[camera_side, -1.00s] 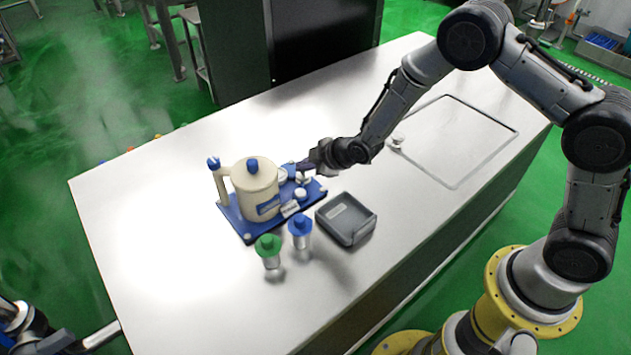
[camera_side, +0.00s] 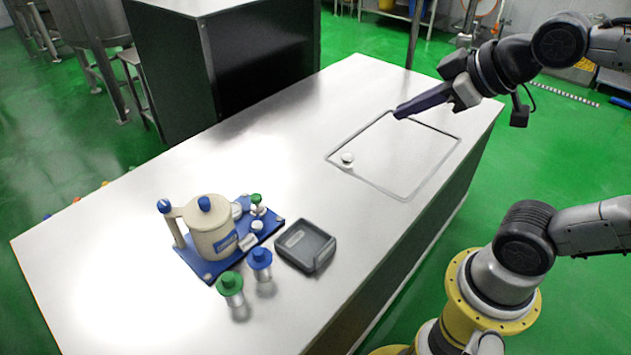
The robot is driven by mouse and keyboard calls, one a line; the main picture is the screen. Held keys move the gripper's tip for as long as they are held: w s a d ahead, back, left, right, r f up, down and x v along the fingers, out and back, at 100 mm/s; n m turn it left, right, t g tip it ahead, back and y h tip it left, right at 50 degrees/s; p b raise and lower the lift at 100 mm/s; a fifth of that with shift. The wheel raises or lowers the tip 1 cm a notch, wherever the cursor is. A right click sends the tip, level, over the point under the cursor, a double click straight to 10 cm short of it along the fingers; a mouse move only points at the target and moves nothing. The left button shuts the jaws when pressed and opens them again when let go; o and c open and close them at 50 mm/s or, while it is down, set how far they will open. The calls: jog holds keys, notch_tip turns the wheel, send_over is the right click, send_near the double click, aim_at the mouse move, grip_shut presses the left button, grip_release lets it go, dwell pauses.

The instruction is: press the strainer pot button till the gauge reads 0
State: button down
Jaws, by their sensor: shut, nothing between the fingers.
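The cream strainer pot (camera_side: 213,238) with a blue lid knob stands upright on a blue base plate (camera_side: 208,273) at the table's left. A small green-topped fitting (camera_side: 257,199) stands on the base at the pot's right, beside a round white knob (camera_side: 257,226). Which of these is the button, I cannot tell. A small white plate (camera_side: 248,241) is at the base's front edge; no gauge reading is legible. My gripper (camera_side: 397,114) is shut and empty, above the outlined panel, well right of the pot and touching nothing there.
A blue-topped canister (camera_side: 260,263) and a green-topped canister (camera_side: 231,287) stand in front of the base. A dark grey tray (camera_side: 318,262) lies to its right.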

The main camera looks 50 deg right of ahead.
jog(key=s+f+m+g, duration=0.2)
jog(key=s+f+g, duration=0.1)
jog(key=s+f, duration=0.3)
jog(key=shift+s+m+g, duration=0.3)
jog(key=shift+s, duration=0.35)
jog(key=shift+r, duration=0.1)
dwell(1.8)
